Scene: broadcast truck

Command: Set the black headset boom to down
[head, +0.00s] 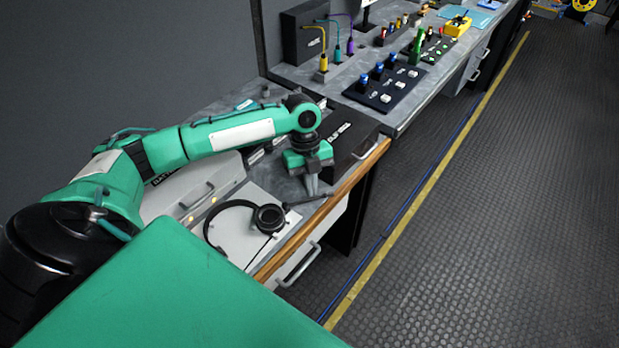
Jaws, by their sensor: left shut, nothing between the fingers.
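The black headset (269,218) lies on a light panel at the near end of the desk, its band curving to the left of the ear cup. A thin dark boom (300,202) reaches from the ear cup to the right, toward the wooden desk edge. My left gripper (312,190) points down just above the boom's outer part, its fingers shut and empty. I cannot tell whether the fingertips touch the boom. My right gripper is not in view.
A dark box (340,140) with white lettering stands just behind the gripper. A wooden edge (330,205) borders the desk, with a drawer handle (299,266) below. A black switch panel (385,87) and colored gooseneck items are farther back. The floor at right is clear.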

